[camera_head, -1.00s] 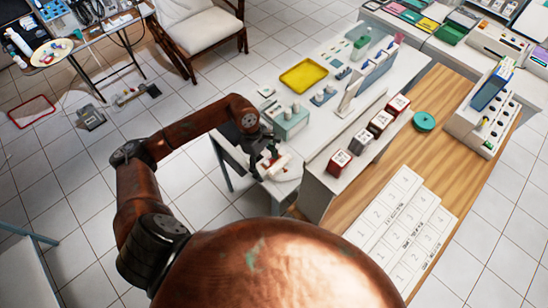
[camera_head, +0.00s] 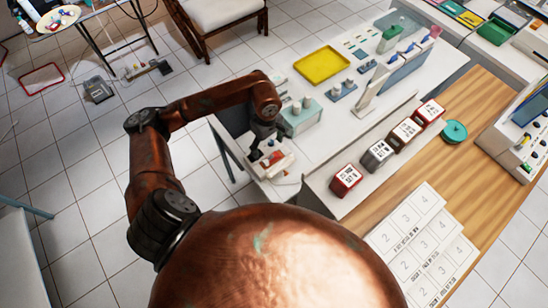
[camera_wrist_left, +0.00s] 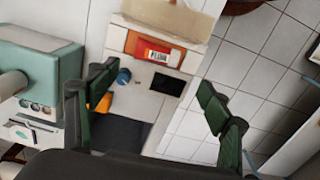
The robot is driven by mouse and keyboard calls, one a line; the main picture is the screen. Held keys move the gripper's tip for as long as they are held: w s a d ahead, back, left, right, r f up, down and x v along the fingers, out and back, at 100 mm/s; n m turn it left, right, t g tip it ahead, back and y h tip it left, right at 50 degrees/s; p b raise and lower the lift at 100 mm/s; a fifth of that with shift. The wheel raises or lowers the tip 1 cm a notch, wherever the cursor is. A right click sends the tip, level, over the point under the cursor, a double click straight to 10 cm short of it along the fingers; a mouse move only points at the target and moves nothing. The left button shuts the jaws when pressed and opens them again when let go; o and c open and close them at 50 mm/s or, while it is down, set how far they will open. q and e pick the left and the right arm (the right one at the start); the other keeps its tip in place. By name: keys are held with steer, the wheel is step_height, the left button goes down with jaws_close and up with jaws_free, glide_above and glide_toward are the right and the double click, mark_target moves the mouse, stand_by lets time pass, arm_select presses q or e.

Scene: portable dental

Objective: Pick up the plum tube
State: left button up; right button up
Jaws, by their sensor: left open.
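My left gripper (camera_head: 262,143) is over the near left corner of the white table. In the left wrist view its two dark green fingers (camera_wrist_left: 157,82) are spread apart with nothing held between them. A red-orange item with a white label that seems to read "PLUM" (camera_wrist_left: 155,49) lies beyond the fingertips, apart from them. I take it for the plum tube, though its full shape is unclear. In the head view a small red and white item (camera_head: 275,160) shows just below the gripper. My right gripper is in neither view.
A teal and white box (camera_head: 300,118) stands close beside the gripper; it also fills the left of the wrist view (camera_wrist_left: 45,70). A small blue round object (camera_wrist_left: 124,76) lies near the labelled item. Several labelled blocks (camera_head: 378,153) line a raised shelf, and a yellow tray (camera_head: 321,64) lies behind.

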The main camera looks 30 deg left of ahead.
mark_target(270, 156)
arm_select(q)
steer(key=shift+w+d+f, duration=0.1)
steer(key=shift+w+f, duration=0.05)
steer(key=shift+f, duration=0.7)
steer(key=shift+w+f+p, duration=0.15)
steer(key=shift+f+p, duration=0.5)
steer(key=shift+f, duration=2.5)
steer(key=shift+c, duration=0.5)
steer(key=c, duration=1.1)
steer(key=shift+r, duration=0.1)
